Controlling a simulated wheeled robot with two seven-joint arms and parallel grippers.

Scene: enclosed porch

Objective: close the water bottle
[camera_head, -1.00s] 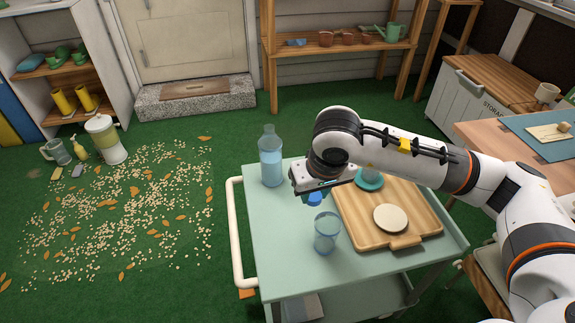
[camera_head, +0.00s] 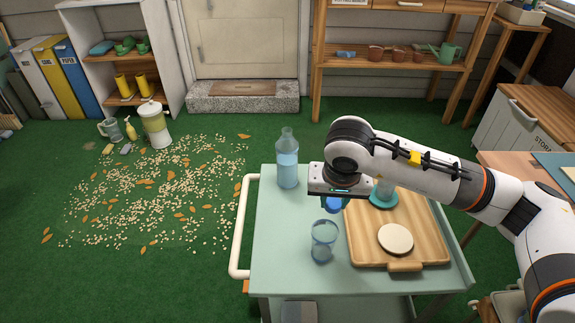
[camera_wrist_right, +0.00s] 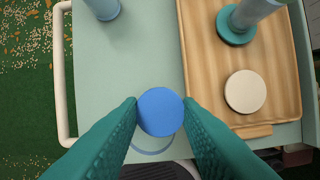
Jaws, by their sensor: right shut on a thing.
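The water bottle (camera_head: 287,163), clear with blue water in it, stands upright and uncapped at the left back of the pale green cart. Part of it also shows at the top of the right wrist view (camera_wrist_right: 101,8). My right gripper (camera_head: 334,198) is shut on a round blue cap (camera_wrist_right: 160,112), held between its teal fingertips (camera_wrist_right: 160,116). The cap is above the cart, to the right of the bottle and apart from it. In the head view the cap (camera_head: 334,206) shows just under the gripper. My left gripper is out of view.
A drinking glass (camera_head: 323,242) stands near the cart's front, partly hidden under the cap in the wrist view. A wooden tray (camera_head: 425,228) on the right carries a cream disc (camera_head: 395,239) and a teal-based vessel (camera_head: 383,195). A white rail (camera_head: 241,230) edges the cart's left side.

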